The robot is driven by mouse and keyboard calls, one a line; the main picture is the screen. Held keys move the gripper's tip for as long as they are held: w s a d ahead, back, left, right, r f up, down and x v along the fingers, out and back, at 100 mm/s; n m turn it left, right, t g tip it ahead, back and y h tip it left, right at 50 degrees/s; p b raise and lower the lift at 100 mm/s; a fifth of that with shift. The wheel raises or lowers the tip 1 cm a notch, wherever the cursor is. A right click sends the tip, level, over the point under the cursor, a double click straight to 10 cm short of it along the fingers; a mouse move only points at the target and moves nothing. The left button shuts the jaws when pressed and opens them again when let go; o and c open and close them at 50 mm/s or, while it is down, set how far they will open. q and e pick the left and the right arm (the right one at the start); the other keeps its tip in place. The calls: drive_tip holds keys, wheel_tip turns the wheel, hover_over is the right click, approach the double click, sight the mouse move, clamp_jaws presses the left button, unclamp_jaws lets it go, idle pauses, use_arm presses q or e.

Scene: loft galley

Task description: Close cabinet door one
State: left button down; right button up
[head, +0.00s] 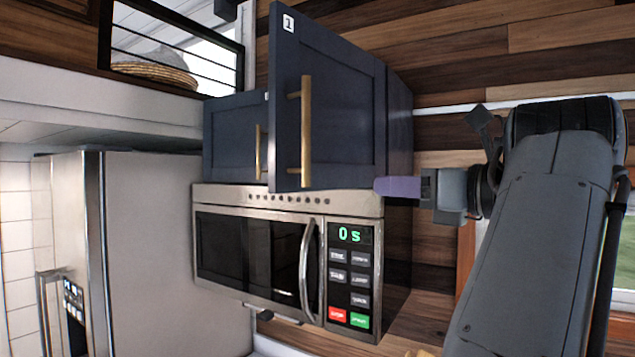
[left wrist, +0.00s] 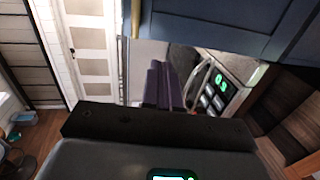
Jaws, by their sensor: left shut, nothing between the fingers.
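Cabinet door one (head: 345,125) is a dark blue panel marked "1" with a vertical brass handle (head: 306,125). It stands ajar, its left, handle-side edge swung out towards the head camera. My left gripper (head: 398,187) has purple fingers, shut and empty, just right of the door's lower right corner; whether they touch it I cannot tell. In the left wrist view the fingers (left wrist: 162,85) show below a blue panel (left wrist: 225,22), with the microwave behind. My right gripper is in neither view.
A second blue door (head: 230,140) with a brass handle is at the left, partly hidden by door one. A steel microwave (head: 260,255) reading "0 s" sits directly below. A fridge (head: 150,250) stands at lower left; a woven basket (head: 150,72) is on a shelf at upper left.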

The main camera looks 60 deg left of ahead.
use_arm(q)
drive_tip(key=s+r, duration=0.1)
drive_tip(key=p, duration=0.4)
approach(314, 176)
drive_tip(key=s+a, duration=0.5)
drive_tip(key=shift+a+r, duration=0.1)
drive_tip(key=shift+r, duration=0.1)
drive_tip(key=shift+s+a, duration=0.1)
idle(0.4)
drive_tip(key=shift+a+f, duration=0.1)
